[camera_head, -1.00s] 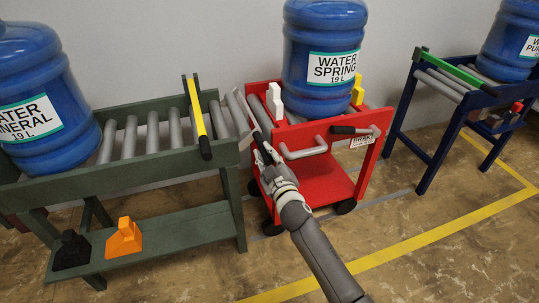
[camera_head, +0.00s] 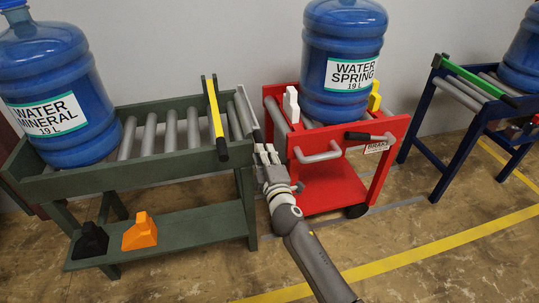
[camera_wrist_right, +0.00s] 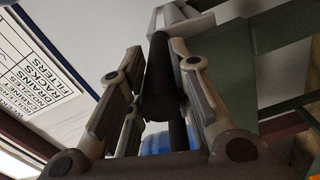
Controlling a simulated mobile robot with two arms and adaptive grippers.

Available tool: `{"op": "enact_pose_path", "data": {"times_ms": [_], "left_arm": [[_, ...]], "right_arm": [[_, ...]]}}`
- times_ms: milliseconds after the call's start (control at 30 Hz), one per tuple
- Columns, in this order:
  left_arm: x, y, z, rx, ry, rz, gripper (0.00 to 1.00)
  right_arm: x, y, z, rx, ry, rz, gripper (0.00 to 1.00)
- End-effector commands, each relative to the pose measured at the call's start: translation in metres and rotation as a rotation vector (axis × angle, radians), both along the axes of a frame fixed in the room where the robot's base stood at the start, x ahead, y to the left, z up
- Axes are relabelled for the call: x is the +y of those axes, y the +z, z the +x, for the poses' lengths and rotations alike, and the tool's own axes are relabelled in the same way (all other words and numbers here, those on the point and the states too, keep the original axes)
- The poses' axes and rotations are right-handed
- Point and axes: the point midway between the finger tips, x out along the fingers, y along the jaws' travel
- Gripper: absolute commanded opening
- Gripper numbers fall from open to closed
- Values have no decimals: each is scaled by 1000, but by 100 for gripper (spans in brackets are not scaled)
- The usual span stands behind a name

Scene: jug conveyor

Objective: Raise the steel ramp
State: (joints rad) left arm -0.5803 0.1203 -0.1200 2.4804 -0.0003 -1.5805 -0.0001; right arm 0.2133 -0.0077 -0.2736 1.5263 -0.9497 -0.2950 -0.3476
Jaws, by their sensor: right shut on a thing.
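The steel ramp (camera_head: 246,106) is a pale grey metal piece at the right end of the green roller conveyor (camera_head: 180,166), beside the red cart (camera_head: 327,185). It looks steeply tilted; its exact angle is hard to tell. My right gripper (camera_head: 265,155) is at the ramp's near side, in the space between conveyor and cart. It is shut on a black handle. In the right wrist view, the black handle (camera_wrist_right: 160,75) lies between the fingers, with pale metal (camera_wrist_right: 180,18) beyond it. The gripper partly hides the handle in the head view. My left gripper is not in view.
A blue jug (camera_head: 58,95) stands on the green conveyor, behind a yellow bar (camera_head: 214,108). Another jug (camera_head: 342,55) stands on the red cart. A blue stand (camera_head: 440,150) is at right. Orange (camera_head: 140,232) and black (camera_head: 90,240) wedges lie on the lower shelf.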

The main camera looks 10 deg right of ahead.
Motion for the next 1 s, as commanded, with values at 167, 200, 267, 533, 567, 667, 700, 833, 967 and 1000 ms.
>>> {"op": "enact_pose_path", "data": {"times_ms": [167,200,267,533,567,667,700,833,967,1000], "left_arm": [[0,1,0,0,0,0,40],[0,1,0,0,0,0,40],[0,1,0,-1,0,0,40],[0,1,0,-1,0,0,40],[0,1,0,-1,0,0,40],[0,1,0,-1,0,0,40],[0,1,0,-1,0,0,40],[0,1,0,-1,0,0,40],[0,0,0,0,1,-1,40],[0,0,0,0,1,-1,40]], "right_arm": [[11,6,0,-13,16,-38,0],[12,6,0,-13,16,-45,0],[12,5,0,-13,16,-51,0],[13,4,0,-11,16,-57,0],[13,4,0,-11,16,-56,0],[13,4,0,-11,16,-55,0],[13,4,0,-10,16,-55,0],[13,3,-1,-10,16,-54,36],[12,3,-2,-8,15,-55,44],[12,2,-4,-7,14,-55,44]]}}
